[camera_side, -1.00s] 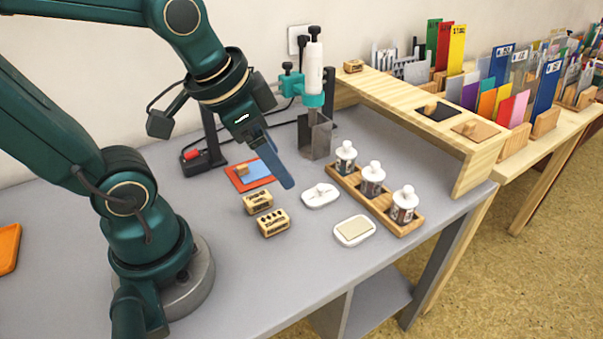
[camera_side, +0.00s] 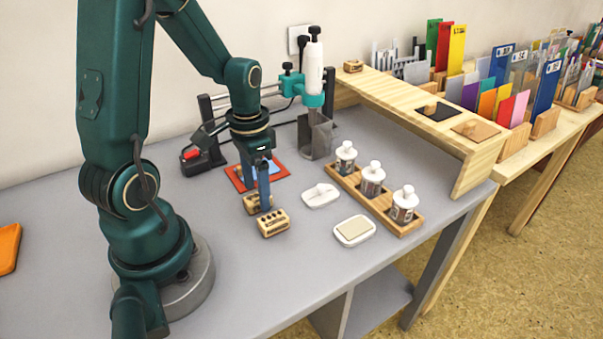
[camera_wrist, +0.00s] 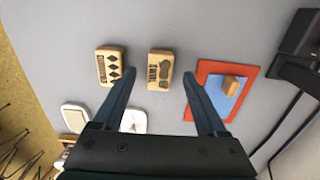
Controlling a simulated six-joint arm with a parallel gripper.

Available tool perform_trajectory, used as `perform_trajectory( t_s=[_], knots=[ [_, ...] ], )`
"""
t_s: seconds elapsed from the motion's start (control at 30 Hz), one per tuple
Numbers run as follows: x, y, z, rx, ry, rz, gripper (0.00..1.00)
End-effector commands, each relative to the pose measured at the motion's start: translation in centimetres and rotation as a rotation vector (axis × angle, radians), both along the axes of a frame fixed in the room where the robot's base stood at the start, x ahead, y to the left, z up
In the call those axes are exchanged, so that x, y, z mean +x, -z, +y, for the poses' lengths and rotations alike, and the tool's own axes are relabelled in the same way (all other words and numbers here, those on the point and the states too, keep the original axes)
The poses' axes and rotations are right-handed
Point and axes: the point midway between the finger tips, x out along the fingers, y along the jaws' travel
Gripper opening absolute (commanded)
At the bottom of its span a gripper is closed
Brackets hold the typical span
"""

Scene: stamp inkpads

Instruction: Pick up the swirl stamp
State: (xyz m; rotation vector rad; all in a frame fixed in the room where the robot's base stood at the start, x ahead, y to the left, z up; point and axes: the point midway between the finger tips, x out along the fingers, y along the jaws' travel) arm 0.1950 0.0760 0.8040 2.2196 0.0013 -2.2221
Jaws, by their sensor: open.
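The swirl stamp (camera_wrist: 160,70), a small wooden block with dark lettering, lies on the grey table. In the side view the swirl stamp (camera_side: 250,205) is partly hidden behind my fingers. My gripper (camera_wrist: 159,75) is open, with one fingertip left and one right of the stamp in the wrist view. In the side view my gripper (camera_side: 264,206) points down at it; I cannot tell whether the tips have reached its level. A second wooden stamp with diamond marks (camera_wrist: 111,66) lies just to the left, close to the left finger; it also shows in the side view (camera_side: 273,223).
A red-framed blue pad (camera_side: 280,168) with a wooden block on it lies behind the stamps. White inkpads (camera_side: 355,231) and a wooden rack (camera_side: 388,217) of bottles stand to the right. A press stand (camera_side: 315,140) rises behind. The table front is clear.

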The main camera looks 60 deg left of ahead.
Motion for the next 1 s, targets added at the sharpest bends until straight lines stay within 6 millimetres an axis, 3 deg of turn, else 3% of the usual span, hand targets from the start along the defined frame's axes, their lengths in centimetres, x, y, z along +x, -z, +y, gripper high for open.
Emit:
perform_trajectory(
  t_s=[0.2, 0.5, 0.7, 1.0],
  knots=[
    [0.0, 1.6, 0.0, 0.000, 0.001, 0.001, 0.75],
    [0.0, 1.8, 0.0, 0.001, 0.001, -0.001, 0.75],
    [0.0, 1.7, 0.0, 0.001, 0.001, -0.001, 0.00],
    [0.0, 1.6, 0.0, 0.001, 0.001, -0.002, 0.00]
  ],
)
